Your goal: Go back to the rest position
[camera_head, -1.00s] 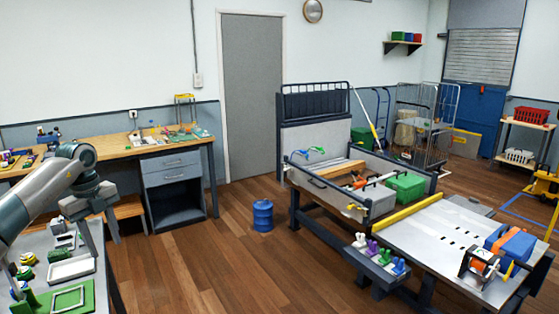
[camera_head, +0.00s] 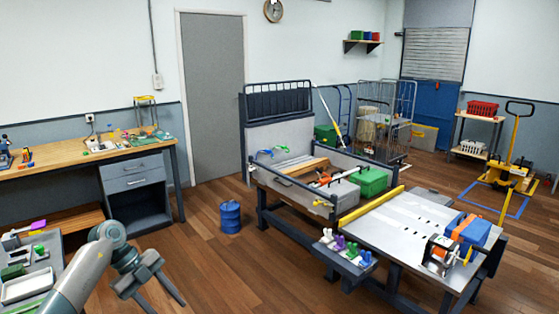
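My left gripper (camera_head: 160,294) is at the lower left of the head view, at the end of my grey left arm. Its two fingers are spread apart and point down to the right, with nothing seen between them. It hangs over the wooden floor, to the right of the grey side table (camera_head: 60,262). My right gripper is not in view.
A wooden workbench (camera_head: 66,166) stands at the left wall. A blue drum (camera_head: 230,217) stands on the floor. A strap table (camera_head: 384,216) with a blue strapped load (camera_head: 474,231) is at right. Open floor lies between the drum and my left gripper.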

